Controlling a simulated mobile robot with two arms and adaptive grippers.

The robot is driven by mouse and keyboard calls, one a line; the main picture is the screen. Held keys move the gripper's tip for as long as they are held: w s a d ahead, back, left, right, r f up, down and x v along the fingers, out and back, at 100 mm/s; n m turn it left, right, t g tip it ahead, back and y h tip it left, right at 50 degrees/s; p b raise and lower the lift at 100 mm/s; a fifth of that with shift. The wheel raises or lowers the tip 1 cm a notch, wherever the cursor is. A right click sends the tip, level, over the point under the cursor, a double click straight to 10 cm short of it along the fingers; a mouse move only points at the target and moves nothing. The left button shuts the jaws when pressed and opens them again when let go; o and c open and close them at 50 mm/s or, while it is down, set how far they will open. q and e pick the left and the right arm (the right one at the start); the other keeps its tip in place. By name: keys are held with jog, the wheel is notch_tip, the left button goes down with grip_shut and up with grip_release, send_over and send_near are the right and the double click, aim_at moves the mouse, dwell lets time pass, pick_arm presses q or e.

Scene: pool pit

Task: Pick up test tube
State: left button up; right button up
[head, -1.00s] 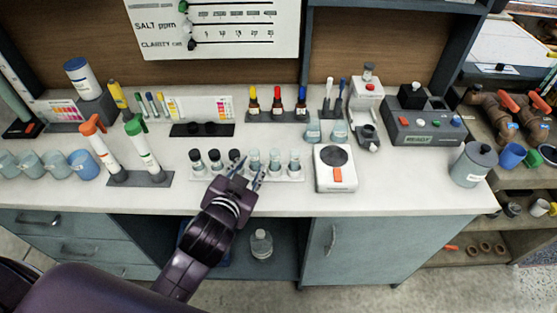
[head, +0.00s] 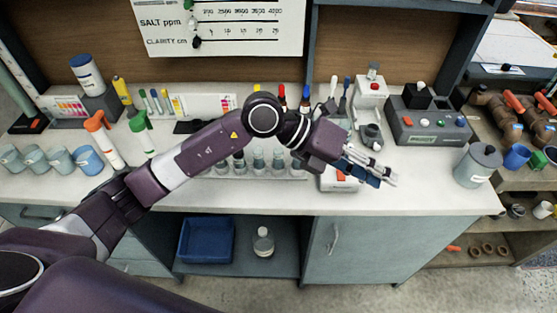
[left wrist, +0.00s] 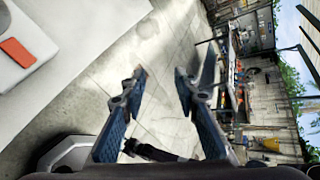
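Several small tubes (head: 258,161) stand upright in a white rack (head: 292,175) on the bench in the head view. Some on the left look dark-topped, and those on the right pale; my left arm partly covers them. My left gripper (head: 380,173) is to the right of the rack, past the white scale (head: 338,184), at the bench's front edge. In the left wrist view, my left gripper (left wrist: 157,88) has its two fingers spread apart with only the floor between them. No tube is in it. My right gripper shows in neither view.
The scale's orange button (left wrist: 17,52) shows in the left wrist view. A grey lidded jar (head: 475,165) and a grey meter (head: 430,127) stand to the right.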

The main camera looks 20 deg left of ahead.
pick_arm(q)
jog(key=w+a+f+t+y, duration=0.1)
jog(key=w+a+f+y, duration=0.2)
jog(key=a, duration=0.2)
jog(key=w+a+f+y, duration=0.2)
jog(key=a+f+y, duration=0.1)
jog(key=a, duration=0.3)
jog(key=n+y, duration=0.2)
jog(key=y, duration=0.4)
send_near(278, 152)
jog(key=s+f, duration=0.1)
jog(key=shift+t, duration=0.3)
jog(key=p+x, duration=0.2)
jog(key=x, duration=0.1)
jog(key=p+x, duration=0.2)
jog(key=x, duration=0.2)
jog(key=shift+d+f, duration=0.25)
jog(key=shift+w+f, duration=0.1)
jog(key=shift+f, duration=0.15)
jog(key=c, duration=0.7)
